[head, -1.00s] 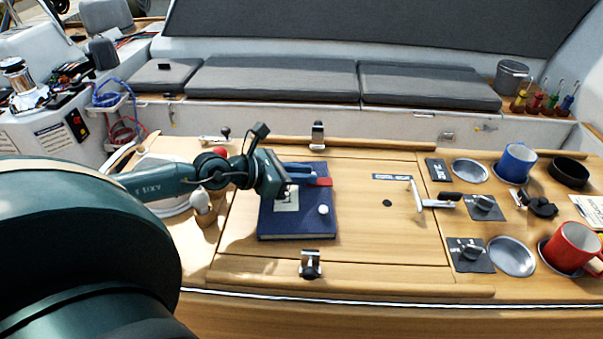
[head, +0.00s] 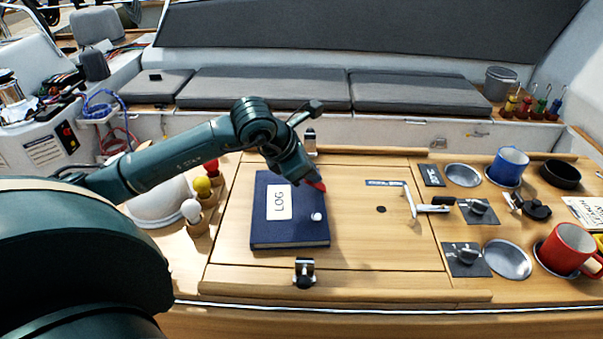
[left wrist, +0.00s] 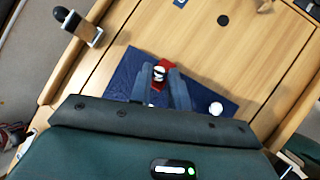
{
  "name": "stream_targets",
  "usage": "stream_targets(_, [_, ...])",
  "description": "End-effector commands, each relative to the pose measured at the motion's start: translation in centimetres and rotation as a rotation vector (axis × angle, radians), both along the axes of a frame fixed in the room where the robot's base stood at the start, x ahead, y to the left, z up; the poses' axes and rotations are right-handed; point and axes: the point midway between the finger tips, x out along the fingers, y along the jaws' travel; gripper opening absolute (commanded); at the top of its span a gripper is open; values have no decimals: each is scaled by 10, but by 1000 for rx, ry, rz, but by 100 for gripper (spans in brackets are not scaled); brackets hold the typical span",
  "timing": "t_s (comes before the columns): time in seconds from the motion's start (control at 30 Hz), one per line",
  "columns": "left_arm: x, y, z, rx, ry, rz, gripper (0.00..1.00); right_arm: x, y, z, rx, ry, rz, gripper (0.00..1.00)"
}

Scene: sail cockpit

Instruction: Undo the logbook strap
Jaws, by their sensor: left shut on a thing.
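The dark blue logbook (head: 275,232) lies flat on the wooden table, with a white LOG label (head: 279,202) and a round white knob (head: 316,217) on its cover. The knob also shows in the left wrist view (left wrist: 216,109). My left gripper (head: 317,184) is over the book's far right corner, shut on the red strap tab (head: 320,186). In the left wrist view the red tab (left wrist: 166,66) shows between and just beyond the fingertips, with a small white and black piece. The rest of the strap is hidden. My right gripper is not in view.
Metal latches stand behind (head: 310,140) and in front (head: 304,272) of the book. A crank handle (head: 425,207), a blue mug (head: 508,166) and a red mug (head: 568,250) are to the right. Pegs with coloured knobs (head: 203,188) stand to the left.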

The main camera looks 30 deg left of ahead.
Motion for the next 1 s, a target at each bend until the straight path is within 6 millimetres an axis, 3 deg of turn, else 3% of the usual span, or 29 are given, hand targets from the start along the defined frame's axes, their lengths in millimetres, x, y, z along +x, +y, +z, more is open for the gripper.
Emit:
stream_targets(0.43, [21,-28,12,338,254,-4,0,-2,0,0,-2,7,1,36])
stream_targets(1.0, [45,-58,4,775,585,3,0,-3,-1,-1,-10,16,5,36])
